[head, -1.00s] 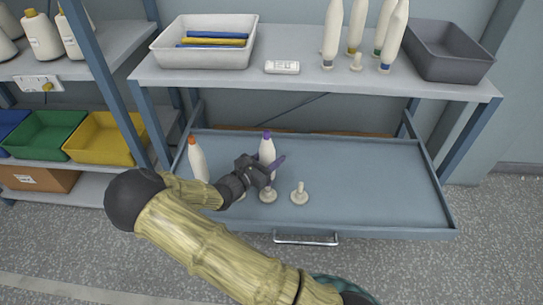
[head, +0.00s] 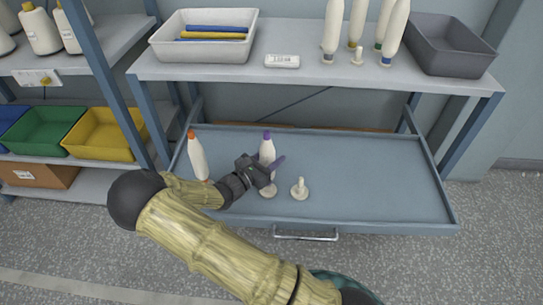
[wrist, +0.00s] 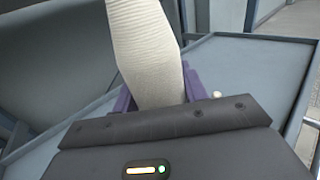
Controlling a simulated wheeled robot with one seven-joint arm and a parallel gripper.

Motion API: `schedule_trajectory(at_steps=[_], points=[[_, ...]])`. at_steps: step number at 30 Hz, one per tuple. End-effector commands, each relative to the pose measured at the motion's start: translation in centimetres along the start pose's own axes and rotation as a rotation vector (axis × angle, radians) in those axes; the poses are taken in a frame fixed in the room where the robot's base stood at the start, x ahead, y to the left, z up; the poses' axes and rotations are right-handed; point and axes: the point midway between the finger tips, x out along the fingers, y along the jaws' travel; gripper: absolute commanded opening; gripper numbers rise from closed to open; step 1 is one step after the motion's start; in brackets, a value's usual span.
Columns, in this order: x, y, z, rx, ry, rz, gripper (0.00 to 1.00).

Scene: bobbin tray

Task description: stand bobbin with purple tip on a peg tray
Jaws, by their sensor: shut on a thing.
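The purple-tipped bobbin (head: 267,149) is cream and upright, tip up, above the blue pull-out tray. My gripper (head: 273,170) is shut on its lower part. In the wrist view the bobbin (wrist: 148,50) stands between the purple fingers (wrist: 158,88); its lower end is hidden. A peg base (head: 268,191) shows directly below the gripper. I cannot tell whether the bobbin is around that peg or just above it. A bare peg (head: 299,188) stands to the right. The peg tray (head: 370,180) is pulled out under the shelf.
An orange-tipped bobbin (head: 197,158) stands at the tray's left, close to my wrist. The tray's right side is clear. The shelf (head: 300,80) above holds a white bin (head: 203,50), a grey bin (head: 450,58) and several bobbins (head: 332,35).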

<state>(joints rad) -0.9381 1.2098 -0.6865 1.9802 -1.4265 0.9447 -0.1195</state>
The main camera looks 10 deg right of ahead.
Motion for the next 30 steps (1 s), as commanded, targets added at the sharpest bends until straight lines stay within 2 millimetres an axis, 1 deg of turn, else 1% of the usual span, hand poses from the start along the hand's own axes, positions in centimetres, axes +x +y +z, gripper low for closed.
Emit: schedule_trajectory(at_steps=[13,14,15,17,18,26,30], points=[[0.02,-0.02,-1.15,-0.001,-0.001,0.0,0.18],[0.01,-0.01,-1.14,-0.001,-0.001,0.0,0.45],[0.01,-0.01,-1.09,-0.001,0.0,0.0,0.53],[0.01,-0.01,-1.09,-0.001,0.0,0.0,0.64],[0.01,-0.01,-1.09,-0.001,0.0,0.0,0.68],[-0.04,0.0,-1.11,-0.001,0.001,0.0,0.68],[-0.7,0.06,-1.06,0.0,0.0,0.002,0.68]])
